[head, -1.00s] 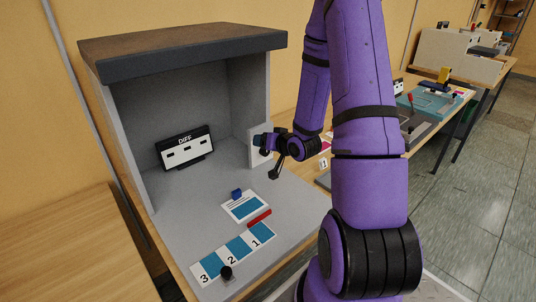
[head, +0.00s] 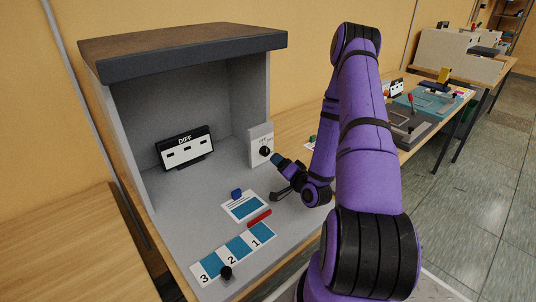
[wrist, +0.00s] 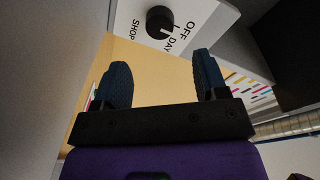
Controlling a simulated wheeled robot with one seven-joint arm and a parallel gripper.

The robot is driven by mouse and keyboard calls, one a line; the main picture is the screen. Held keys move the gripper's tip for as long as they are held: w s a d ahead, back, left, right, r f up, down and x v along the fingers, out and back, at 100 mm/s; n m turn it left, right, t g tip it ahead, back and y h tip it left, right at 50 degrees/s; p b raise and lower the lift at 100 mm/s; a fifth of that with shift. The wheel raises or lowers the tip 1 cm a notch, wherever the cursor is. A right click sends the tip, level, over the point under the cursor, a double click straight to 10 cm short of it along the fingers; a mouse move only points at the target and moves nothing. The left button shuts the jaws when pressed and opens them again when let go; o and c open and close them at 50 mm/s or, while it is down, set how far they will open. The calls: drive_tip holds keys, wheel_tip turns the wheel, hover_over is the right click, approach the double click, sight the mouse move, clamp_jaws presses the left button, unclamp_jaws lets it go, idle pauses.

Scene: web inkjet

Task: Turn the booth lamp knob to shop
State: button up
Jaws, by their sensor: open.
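The lamp knob (head: 265,151) is a round black knob on a light panel (head: 256,135) at the booth's right front edge. In the wrist view the knob (wrist: 160,20) is at the top, with SHOP, OFF and DAY printed around it. Its pale mark appears to face the DAY side, but the exact setting is hard to read. My gripper (head: 279,160) is just right of the panel, apart from the knob. In the wrist view its two blue fingers (wrist: 162,64) are spread and empty, short of the knob.
The grey booth (head: 190,85) holds a black DIFF display (head: 184,149), a blue-and-white card (head: 243,207), a red bar (head: 259,218) and a numbered strip (head: 233,252). Another bench (head: 432,110) stands at the back right.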

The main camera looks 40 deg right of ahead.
sight(267, 152)
drive_tip(key=w, duration=0.5)
drive_tip(key=w+d, duration=0.1)
drive_tip(key=w, duration=0.2)
drive_tip(key=shift+c, duration=0.4)
drive_tip(key=c, duration=0.8)
drive_tip(key=shift+c, duration=0.2)
